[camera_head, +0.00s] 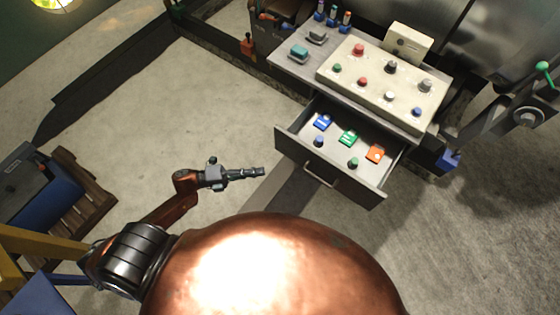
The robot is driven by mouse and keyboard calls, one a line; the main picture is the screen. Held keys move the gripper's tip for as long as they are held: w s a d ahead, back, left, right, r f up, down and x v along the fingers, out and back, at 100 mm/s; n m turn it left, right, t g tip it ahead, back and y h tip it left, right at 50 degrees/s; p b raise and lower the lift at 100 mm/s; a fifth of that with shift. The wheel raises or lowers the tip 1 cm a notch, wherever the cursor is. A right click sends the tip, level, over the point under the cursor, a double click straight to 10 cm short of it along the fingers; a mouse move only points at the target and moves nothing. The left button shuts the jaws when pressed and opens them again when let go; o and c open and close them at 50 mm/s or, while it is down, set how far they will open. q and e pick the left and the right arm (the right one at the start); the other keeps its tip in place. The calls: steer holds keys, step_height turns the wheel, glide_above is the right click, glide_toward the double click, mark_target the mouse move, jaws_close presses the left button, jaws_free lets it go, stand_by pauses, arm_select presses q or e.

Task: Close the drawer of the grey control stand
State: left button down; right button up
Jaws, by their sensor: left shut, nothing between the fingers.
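The grey control stand (302,82) is at the upper right, with a cream panel of knobs (375,84) on its top. Its drawer (318,170) is pulled open toward me. Inside lie blue, green and orange pieces and small knobs. The drawer's handle (320,176) is on its front face. My left gripper (262,171) is shut and empty. In the picture it is just left of the drawer front, with a small gap between them. I cannot tell its height relative to the drawer. My right gripper is not in view.
A lever with a green knob (543,67) stands right of the stand. A wooden pallet (88,205) with a blue item is at the left. A yellow frame (40,243) is at lower left. The concrete floor left of the stand is mostly clear.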

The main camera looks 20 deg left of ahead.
arm_select(q)
steer(key=x, duration=0.4)
steer(key=w+x, duration=0.1)
steer(key=x, duration=0.3)
steer(key=w+a+b+x, duration=0.1)
steer(key=x, duration=0.3)
steer(key=shift+a, duration=0.15)
steer(key=shift+w, duration=0.45)
